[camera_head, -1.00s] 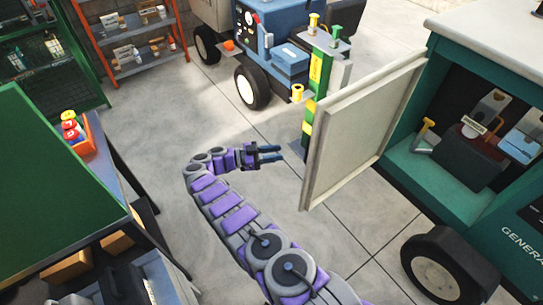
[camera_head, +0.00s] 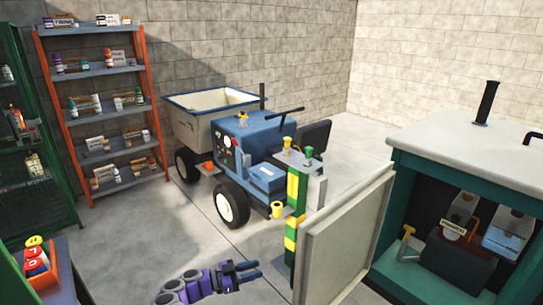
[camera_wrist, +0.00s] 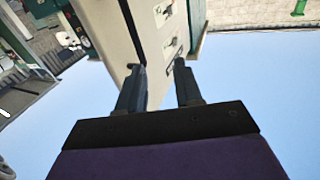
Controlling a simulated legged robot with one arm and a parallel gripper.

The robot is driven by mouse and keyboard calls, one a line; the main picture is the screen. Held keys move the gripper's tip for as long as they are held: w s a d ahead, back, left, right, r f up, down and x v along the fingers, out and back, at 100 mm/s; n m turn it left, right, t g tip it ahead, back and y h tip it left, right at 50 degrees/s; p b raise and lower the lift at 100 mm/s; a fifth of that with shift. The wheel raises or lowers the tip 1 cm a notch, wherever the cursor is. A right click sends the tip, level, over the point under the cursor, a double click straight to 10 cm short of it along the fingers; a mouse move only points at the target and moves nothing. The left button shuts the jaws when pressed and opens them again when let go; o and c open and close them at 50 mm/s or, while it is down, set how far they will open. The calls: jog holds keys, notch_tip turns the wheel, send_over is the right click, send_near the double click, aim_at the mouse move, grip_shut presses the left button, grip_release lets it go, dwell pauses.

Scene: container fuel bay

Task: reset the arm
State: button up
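My arm, purple and grey, reaches in from the bottom edge of the head view. My gripper (camera_head: 254,271) is at its end, pointing right, left of the open pale door (camera_head: 345,243) of the green generator. The two dark fingers also show in the wrist view (camera_wrist: 160,68). They stand apart with nothing held between them. Beyond them in the wrist view is a pale panel or casing (camera_wrist: 148,30); I cannot tell whether the fingers touch it. Most of my arm is out of the head view.
A blue tractor (camera_head: 262,150) with a trailer stands behind. A green and yellow post (camera_head: 295,215) stands close right of my gripper. The generator (camera_head: 440,165) is on the right. An orange shelf (camera_head: 150,85) and a table with colored bottles (camera_head: 40,280) are left. Floor between is clear.

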jog(key=w+a+r+n+t+y, duration=0.1)
jog(key=w+r+n+t+y, duration=0.3)
jog(key=w+r, duration=0.6)
jog(key=w+a+r+n+t+y, duration=0.1)
jog(key=w+r+t+y, duration=0.2)
jog(key=w+r+t, duration=0.7)
notch_tip(320, 180, up, 15)
jog(key=s+n+g+y, duration=0.3)
jog(key=n+y, duration=0.5)
jog(key=y, duration=0.3)
jog(key=s+d+f+g, duration=0.4)
jog(key=s+d+g, duration=0.2)
jog(key=s, duration=1.5)
jog(key=s+d+f+n+g, duration=0.1)
jog(key=s+d+f+g, duration=0.4)
jog(key=s, duration=1.7)
jog(key=s+d+f+g, duration=0.4)
jog(key=s+d+g, duration=0.3)
jog(key=s+d, duration=0.6)
jog(key=s, duration=0.9)
jog(key=shift+f+n+g+h, duration=0.3)
jog(key=shift+f+g+h, duration=0.1)
